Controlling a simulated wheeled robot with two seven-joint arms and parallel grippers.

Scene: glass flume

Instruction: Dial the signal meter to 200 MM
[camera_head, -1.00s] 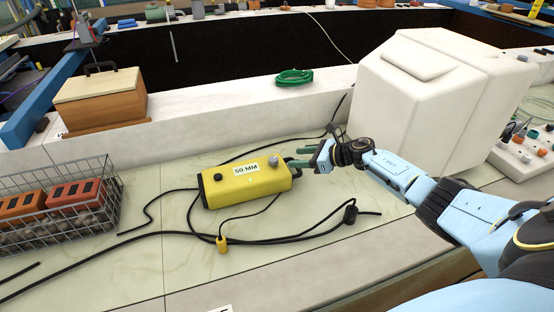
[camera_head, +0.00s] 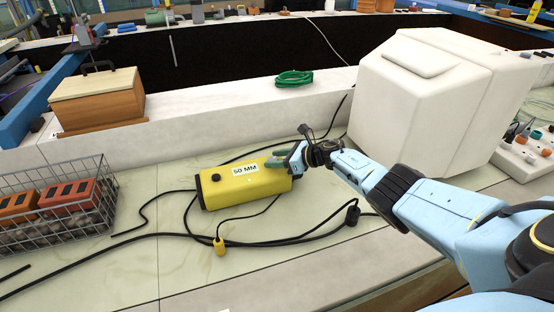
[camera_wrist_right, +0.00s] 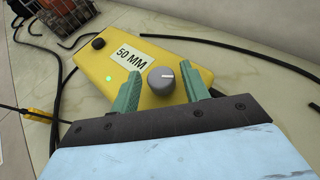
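The signal meter (camera_head: 236,189) is a yellow box lying on the pale bench, its white label reading 50 MM. It also shows in the right wrist view (camera_wrist_right: 97,68), with a lit green lamp, a black knob (camera_wrist_right: 98,43) and a grey dial (camera_wrist_right: 161,80) with a white mark. My right gripper (camera_head: 275,163) is over the right end of the meter. In the right wrist view its green fingers (camera_wrist_right: 165,88) stand open on either side of the grey dial, with gaps showing. In the head view the gripper hides the dial. My left gripper is not in view.
Black cables (camera_head: 290,240) run across the bench in front of the meter, with a yellow plug (camera_head: 220,246). A wire basket (camera_head: 62,228) with orange blocks stands left. A large white case (camera_head: 425,100) stands behind my right arm.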

